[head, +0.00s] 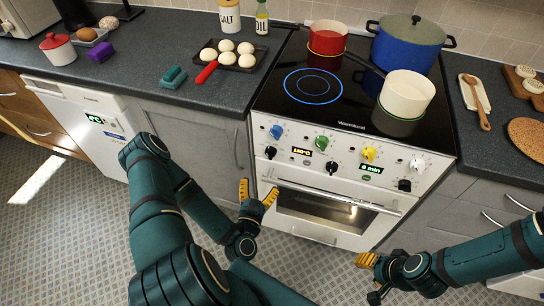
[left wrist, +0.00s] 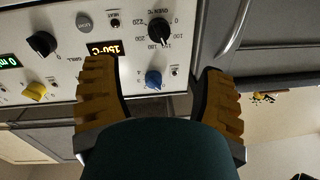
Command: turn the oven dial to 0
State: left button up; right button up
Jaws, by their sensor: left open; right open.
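The oven dial (head: 270,152) is a black knob at the left end of the white control panel, below a blue knob (head: 276,131). In the left wrist view the dial (left wrist: 160,28) shows upside down with a numbered scale around it. The display (head: 301,151) beside it reads 150°C. My left gripper (head: 257,193) is open and empty, in front of the oven and below the dial in the head view. In the left wrist view the dial lies beyond the gap between its fingers, apart from them. My right gripper (head: 367,279) is open and empty at the lower right.
Green (head: 321,142), yellow (head: 369,154) and white (head: 417,164) knobs and two more black knobs (head: 331,167) share the panel. The oven door handle (head: 332,195) runs below. Pots (head: 408,45) stand on the hob. The floor (head: 70,235) at left is clear.

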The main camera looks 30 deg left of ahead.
aim_at(269, 157)
pick_arm(q)
jog(key=b+x, duration=0.1)
jog(key=x, duration=1.1)
jog(key=shift+w+b, duration=0.25)
jog(key=shift+b, duration=0.1)
jog(key=c, duration=1.2)
